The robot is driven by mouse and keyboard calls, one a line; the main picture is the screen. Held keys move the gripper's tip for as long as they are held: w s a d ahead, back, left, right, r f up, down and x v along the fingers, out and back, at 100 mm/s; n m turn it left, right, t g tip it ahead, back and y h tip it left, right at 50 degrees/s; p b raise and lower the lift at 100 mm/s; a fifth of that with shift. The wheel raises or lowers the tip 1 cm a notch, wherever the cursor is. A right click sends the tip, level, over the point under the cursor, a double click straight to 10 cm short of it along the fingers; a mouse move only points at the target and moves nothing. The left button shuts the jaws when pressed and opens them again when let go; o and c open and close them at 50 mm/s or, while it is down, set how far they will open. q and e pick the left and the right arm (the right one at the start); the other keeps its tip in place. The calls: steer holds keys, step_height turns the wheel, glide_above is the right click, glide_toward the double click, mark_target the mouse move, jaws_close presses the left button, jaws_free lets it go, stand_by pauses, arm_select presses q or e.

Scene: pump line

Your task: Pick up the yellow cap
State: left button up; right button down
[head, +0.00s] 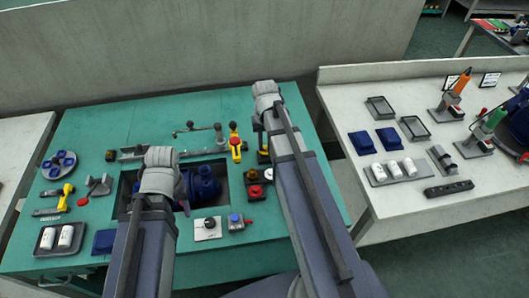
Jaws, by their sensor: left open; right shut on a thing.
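I cannot pick out the yellow cap for certain. A small yellow piece (264,138) shows beside my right forearm, just below the wrist, partly covered by the arm. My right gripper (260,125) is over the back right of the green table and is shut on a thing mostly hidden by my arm. A yellow and red upright fitting (235,143) stands just left of it. My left gripper (162,184) is open, above the recess at the table's middle; my wrist covers most of its fingers.
The recess in the green table (90,130) holds a blue pump (205,186). A yellow-handled tool (66,197), a tray of white cylinders (60,238) and a red button (255,192) surround it. A white table (350,100) with trays and blue blocks stands at right.

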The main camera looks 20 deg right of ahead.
steer(key=shift+r+p, duration=1.25)
steer(key=shift+r, duration=0.25)
